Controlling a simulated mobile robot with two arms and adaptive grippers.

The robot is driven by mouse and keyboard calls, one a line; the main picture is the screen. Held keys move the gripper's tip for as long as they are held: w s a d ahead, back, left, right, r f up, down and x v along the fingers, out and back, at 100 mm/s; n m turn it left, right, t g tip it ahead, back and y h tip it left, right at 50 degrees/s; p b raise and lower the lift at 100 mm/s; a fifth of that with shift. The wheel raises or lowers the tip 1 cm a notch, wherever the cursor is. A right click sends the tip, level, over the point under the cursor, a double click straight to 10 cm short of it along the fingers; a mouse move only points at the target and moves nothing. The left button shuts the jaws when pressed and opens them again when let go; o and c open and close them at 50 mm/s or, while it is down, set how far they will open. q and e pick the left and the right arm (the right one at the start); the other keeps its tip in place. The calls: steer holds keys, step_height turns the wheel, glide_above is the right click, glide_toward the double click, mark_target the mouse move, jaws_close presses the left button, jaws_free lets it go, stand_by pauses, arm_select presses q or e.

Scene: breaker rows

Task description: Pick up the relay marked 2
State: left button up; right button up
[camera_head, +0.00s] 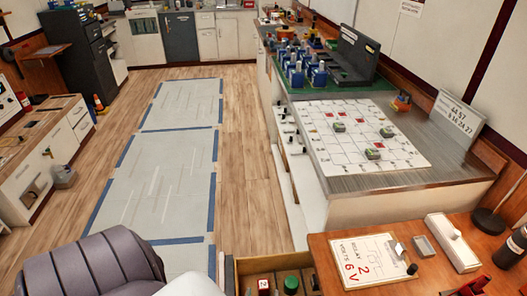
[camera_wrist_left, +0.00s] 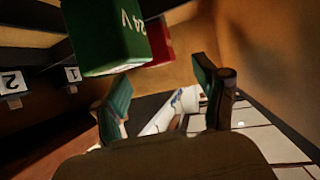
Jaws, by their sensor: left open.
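In the left wrist view my left gripper (camera_wrist_left: 165,105) has its two green-padded fingers apart with no object between them. A green block (camera_wrist_left: 105,35) marked 24 V is close above the left finger, and a red block (camera_wrist_left: 159,45) is partly hidden behind it. White tags reading 2 (camera_wrist_left: 12,83) and 1 (camera_wrist_left: 72,74) are on dark strips at the left. I cannot tell which block is the relay marked 2. In the head view a red piece with a white label (camera_head: 264,286) and a green round-topped piece (camera_head: 291,284) are in the wooden box at the bottom.
A card (camera_head: 368,262) reading relay 2, volts 6V lies on the orange-brown table, beside a white box (camera_head: 452,242). The gridded white board (camera_head: 350,160) holds several small grey-green blocks.

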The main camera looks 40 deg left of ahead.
mark_target(263, 285)
arm_select(q)
steer(key=x, duration=0.5)
steer(key=shift+w+a, duration=0.1)
steer(key=shift+w, duration=0.05)
jaws_close()
